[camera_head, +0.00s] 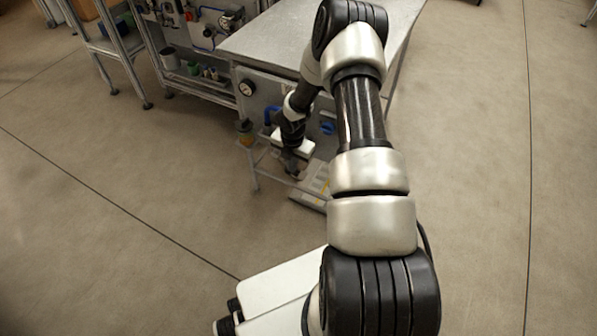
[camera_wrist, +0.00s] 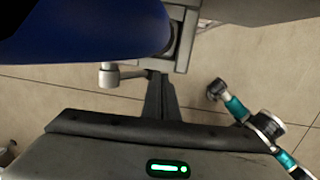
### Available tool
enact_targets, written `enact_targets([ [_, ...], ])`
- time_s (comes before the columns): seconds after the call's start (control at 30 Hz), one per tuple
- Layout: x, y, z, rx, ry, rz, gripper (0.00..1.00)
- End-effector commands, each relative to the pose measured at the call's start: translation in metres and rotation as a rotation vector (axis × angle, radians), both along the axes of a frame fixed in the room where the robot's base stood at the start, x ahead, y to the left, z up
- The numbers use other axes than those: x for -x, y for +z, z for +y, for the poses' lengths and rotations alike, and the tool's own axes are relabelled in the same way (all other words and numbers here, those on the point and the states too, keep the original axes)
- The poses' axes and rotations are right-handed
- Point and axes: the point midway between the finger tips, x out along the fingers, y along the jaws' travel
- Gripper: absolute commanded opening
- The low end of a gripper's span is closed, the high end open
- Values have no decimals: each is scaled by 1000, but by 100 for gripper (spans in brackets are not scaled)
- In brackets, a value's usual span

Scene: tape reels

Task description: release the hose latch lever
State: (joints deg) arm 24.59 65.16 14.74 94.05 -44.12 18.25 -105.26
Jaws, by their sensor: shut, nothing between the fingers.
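My gripper (camera_wrist: 161,82) is shut and empty in the wrist view, its fingers pointing up the picture from the dark hand. A thick blue hose (camera_wrist: 90,30) fills the top left, close to the camera. A small metal lever with a round end (camera_wrist: 108,76) sticks out just left of my fingertips, and its bar runs toward them. I cannot tell whether they touch, or whether this is the latch lever. In the head view, my gripper (camera_head: 293,172) is low beside the bench front, and my arm hides part of that area.
A teal-sleeved metal fitting (camera_wrist: 235,107) is right of my fingers. A metal-topped bench (camera_head: 270,40) with a gauge (camera_head: 247,88) and a blue part (camera_head: 327,128) stands behind my gripper. A shelf rack (camera_head: 110,50) is at left. Open floor lies left and right.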

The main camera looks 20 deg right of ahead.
Motion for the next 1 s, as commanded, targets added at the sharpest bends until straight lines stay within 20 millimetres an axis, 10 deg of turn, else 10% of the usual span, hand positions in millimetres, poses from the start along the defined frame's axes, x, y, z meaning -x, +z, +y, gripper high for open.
enact_targets([
  [1.0,-24,-36,14,-164,-1,-209,0],
])
